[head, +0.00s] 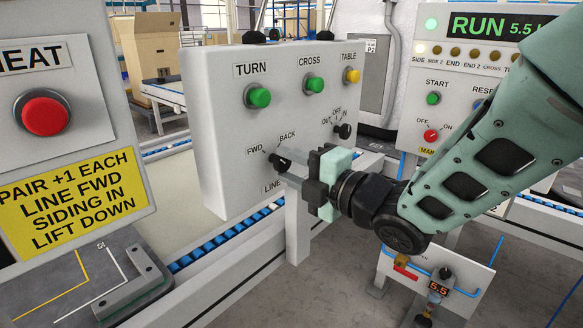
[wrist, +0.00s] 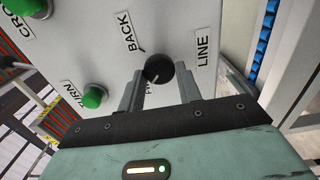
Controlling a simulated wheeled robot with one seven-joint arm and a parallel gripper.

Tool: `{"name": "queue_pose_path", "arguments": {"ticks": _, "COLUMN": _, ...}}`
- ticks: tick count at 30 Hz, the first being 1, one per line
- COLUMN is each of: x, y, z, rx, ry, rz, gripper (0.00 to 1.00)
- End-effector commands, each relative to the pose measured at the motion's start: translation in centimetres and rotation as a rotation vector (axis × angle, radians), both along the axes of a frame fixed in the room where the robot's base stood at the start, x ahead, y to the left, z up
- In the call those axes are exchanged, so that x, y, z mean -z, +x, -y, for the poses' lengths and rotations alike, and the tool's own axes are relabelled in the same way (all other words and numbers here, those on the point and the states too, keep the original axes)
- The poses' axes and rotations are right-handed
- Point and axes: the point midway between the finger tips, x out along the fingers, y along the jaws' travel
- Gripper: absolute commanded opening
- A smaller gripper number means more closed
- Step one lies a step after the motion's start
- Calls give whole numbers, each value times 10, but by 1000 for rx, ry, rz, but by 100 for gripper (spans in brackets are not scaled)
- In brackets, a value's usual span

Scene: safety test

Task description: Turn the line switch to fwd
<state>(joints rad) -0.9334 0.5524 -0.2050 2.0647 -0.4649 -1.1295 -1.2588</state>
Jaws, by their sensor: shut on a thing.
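The line switch is a black round knob (head: 276,160) low on the grey control box (head: 222,150), between the FWD and BACK labels and above LINE. My gripper (head: 287,168) reaches it from the right, its two pale fingers at the knob. In the wrist view the knob (wrist: 159,68) sits between the finger ends, and the gripper (wrist: 159,84) is closed on it. The fingers hide part of the knob in the head view.
Green TURN (head: 259,97) and CROSS (head: 315,84) buttons, a yellow TABLE button (head: 352,75) and an IN/OUT/OFF knob (head: 342,131) share the box. A red HEAT button (head: 45,116) is at left. A RUN panel (head: 500,27) stands behind my arm.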

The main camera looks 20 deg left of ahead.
Motion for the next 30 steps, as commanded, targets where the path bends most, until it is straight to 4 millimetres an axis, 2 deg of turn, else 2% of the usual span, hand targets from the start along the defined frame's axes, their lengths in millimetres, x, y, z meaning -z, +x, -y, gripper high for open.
{"name": "queue_pose_path", "arguments": {"ticks": 1, "x": 1, "y": -1, "z": 0, "rx": -2, "ry": -2, "rz": -1, "gripper": 12}}
{"name": "queue_pose_path", "arguments": {"ticks": 2, "x": 1, "y": -1, "z": 0, "rx": -2, "ry": -2, "rz": -1, "gripper": 43}}
{"name": "queue_pose_path", "arguments": {"ticks": 3, "x": 1, "y": -1, "z": 0, "rx": -2, "ry": -2, "rz": -1, "gripper": 54}}
{"name": "queue_pose_path", "arguments": {"ticks": 15, "x": 0, "y": 0, "z": 0, "rx": 0, "ry": 0, "rz": -1, "gripper": 55}}
{"name": "queue_pose_path", "arguments": {"ticks": 19, "x": 0, "y": -2, "z": 6, "rx": 0, "ry": 0, "rz": -1, "gripper": 55}}
{"name": "queue_pose_path", "arguments": {"ticks": 23, "x": 0, "y": -9, "z": 23, "rx": 2, "ry": 0, "rz": -2, "gripper": 55}}
{"name": "queue_pose_path", "arguments": {"ticks": 30, "x": 0, "y": -30, "z": 74, "rx": 3, "ry": -1, "rz": -3, "gripper": 55}}
